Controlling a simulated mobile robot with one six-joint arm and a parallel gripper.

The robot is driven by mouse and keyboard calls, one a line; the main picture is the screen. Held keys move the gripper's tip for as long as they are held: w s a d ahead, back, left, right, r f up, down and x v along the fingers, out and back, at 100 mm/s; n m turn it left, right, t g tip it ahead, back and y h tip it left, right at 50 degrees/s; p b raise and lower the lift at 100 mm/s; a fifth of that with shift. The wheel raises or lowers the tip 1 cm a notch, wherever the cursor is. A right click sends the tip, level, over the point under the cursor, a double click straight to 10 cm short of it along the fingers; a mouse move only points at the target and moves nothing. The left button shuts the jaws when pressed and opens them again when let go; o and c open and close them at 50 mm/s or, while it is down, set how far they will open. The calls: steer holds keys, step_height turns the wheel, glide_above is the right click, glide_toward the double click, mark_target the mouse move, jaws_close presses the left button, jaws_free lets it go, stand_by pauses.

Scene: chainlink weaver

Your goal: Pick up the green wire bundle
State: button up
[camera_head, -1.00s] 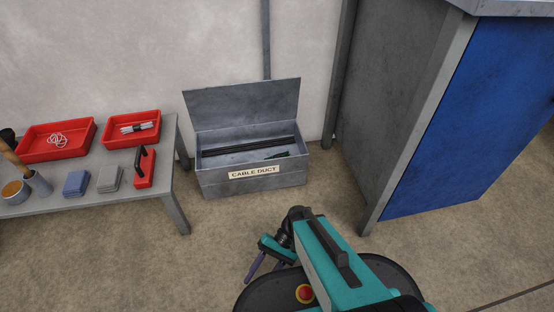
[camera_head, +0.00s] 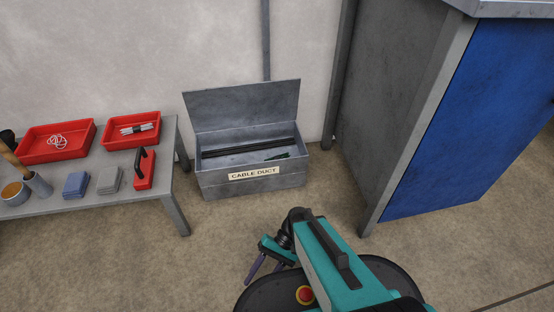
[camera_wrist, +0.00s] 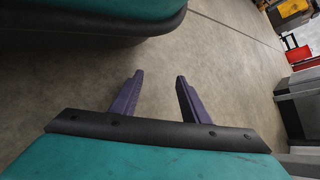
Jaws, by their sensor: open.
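A small dark green bundle (camera_head: 277,156), likely the green wire bundle, lies at the right inside the open grey box labelled CABLE DUCT (camera_head: 252,188). It is small and its details are hard to tell. My gripper (camera_head: 262,274) is low over the floor, in front of the box and apart from it. Its two purple fingers are open and empty in the wrist view (camera_wrist: 160,76), with bare floor between them. The wrist view does not show the bundle.
Long black rods (camera_head: 245,146) lie in the box, whose lid (camera_head: 243,103) stands open against the wall. At left, a grey table (camera_head: 130,195) holds red trays (camera_head: 57,153) and tools. A blue and grey cabinet (camera_head: 400,110) stands at right. Floor before the box is clear.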

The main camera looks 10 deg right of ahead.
stand_by(0.4)
steer(key=shift+d+r+p, duration=0.1)
steer(key=shift+r+p, duration=0.7)
steer(key=shift+p, duration=0.2)
steer(key=s+d+r+n+h+p, duration=0.1)
steer(key=d+r+h+p, duration=0.2)
steer(key=r+p, duration=1.3)
steer(key=s+d+r+n+t+h+p, duration=0.1)
steer(key=d+r+h+p, duration=0.2)
steer(key=d+r+p, duration=0.4)
steer(key=s+d+r+h+p, duration=0.1)
steer(key=d+r+p, duration=0.4)
steer(key=r+p, duration=2)
steer(key=h+p, duration=0.1)
steer(key=p, duration=1.2)
steer(key=shift+d+r+n+t+h, duration=0.2)
steer(key=shift+n+t+h, duration=0.1)
steer(key=shift+n+h, duration=0.1)
steer(key=shift+s, duration=0.1)
steer(key=shift+c, duration=0.5)
steer(key=shift+c, duration=0.9)
steer(key=shift+a, duration=0.1)
steer(key=shift+a, duration=0.1)
